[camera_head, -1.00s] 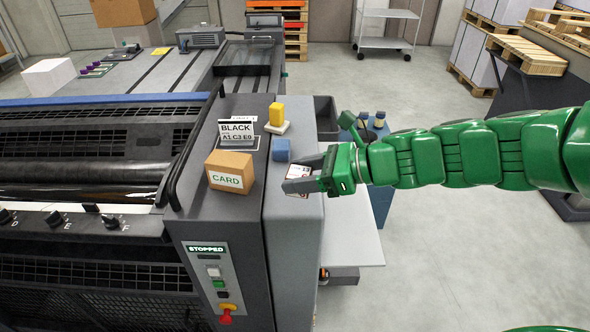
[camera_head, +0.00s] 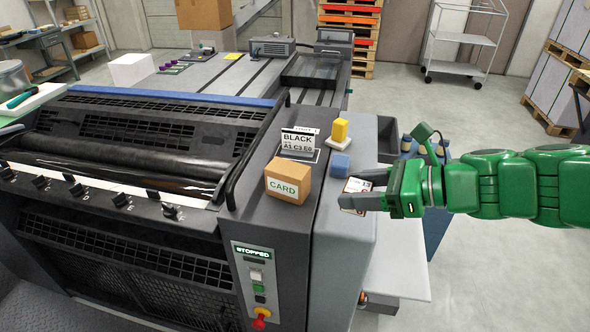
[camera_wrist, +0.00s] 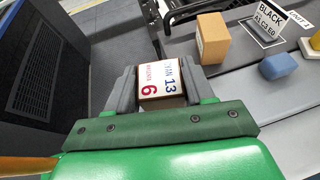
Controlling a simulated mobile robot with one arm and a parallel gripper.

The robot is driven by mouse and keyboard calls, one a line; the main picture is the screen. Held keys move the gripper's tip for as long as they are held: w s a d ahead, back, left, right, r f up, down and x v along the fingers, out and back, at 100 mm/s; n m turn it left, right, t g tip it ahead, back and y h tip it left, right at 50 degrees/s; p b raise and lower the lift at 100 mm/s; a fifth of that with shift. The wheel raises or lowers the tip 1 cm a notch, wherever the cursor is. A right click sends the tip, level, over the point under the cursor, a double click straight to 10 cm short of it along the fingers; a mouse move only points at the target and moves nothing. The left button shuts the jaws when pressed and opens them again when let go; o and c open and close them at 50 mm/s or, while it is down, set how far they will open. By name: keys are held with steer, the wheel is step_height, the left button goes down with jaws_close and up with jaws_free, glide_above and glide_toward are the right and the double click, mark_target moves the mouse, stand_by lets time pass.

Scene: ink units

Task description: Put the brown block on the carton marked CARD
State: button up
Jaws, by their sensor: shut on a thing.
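The tan carton marked CARD (camera_head: 287,182) stands on the grey press cover, left of my gripper in the head view. It also shows at upper middle in the wrist view (camera_wrist: 212,38). My gripper (camera_head: 362,190) reaches in from the right, beside the carton and apart from it. Its fingers are shut on the brown block (camera_wrist: 163,102), whose brown shows between them in the wrist view. A white surface printed with CYAN 13 and a red 6 also shows between the fingers. Much of the block is hidden by the fingers and wrist.
A blue block (camera_head: 340,165) and a yellow piece on a pale base (camera_head: 339,133) stand beyond my gripper. A sign reading BLACK (camera_head: 299,140) stands behind the carton. The panel marked STOPPED (camera_head: 256,277) has buttons and a red knob. The carton's top is bare.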

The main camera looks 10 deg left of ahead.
steer(key=w+a+r+n+g, duration=0.2)
steer(key=w+a+r+g, duration=0.1)
steer(key=a+r, duration=0.55)
glide_above(289, 168)
step_height(289, 168, down, 11)
steer(key=shift+f, duration=0.1)
steer(key=shift+w+f, duration=0.1)
steer(key=shift+f, duration=1.45)
steer(key=shift+f, duration=0.15)
steer(key=o, duration=1)
steer(key=shift+o, duration=0.2)
